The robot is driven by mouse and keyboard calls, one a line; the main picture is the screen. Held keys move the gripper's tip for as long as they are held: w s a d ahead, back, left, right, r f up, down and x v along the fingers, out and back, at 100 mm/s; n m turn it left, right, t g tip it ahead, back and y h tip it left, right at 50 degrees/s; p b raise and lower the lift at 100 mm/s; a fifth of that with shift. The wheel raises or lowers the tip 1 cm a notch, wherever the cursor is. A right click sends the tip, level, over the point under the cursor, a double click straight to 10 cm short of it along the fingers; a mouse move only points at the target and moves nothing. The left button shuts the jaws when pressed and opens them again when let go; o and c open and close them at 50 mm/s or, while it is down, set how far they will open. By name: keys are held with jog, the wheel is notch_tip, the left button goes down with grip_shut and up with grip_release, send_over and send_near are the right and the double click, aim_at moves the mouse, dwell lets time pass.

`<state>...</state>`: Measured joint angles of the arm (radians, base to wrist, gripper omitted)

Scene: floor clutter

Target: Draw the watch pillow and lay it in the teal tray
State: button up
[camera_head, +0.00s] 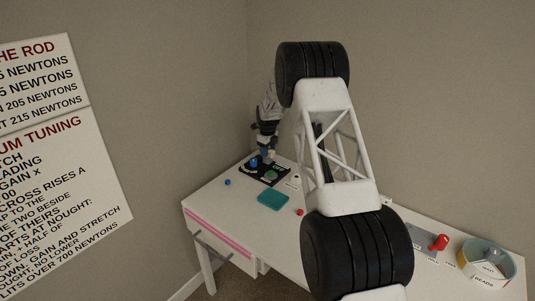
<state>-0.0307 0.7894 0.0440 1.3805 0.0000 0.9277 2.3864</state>
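The teal tray (272,200) lies flat on the white table, toward its left end, and looks empty. My gripper (269,157) points down over a black panel behind the tray. It is small in the view, and I cannot tell whether its fingers are open or shut. Whether anything is between them cannot be made out. I cannot pick out the watch pillow; nothing in view is clearly it. My own arm hides the middle of the table.
The black panel (258,176) carries blue and green round parts. A small blue piece (227,182) and a red piece (300,212) lie apart on the table (225,212). A drawer front shows below.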

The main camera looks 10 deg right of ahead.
grip_shut()
jog(key=shift+r, duration=0.8)
dwell(1.1)
jog(key=shift+r, duration=1.65)
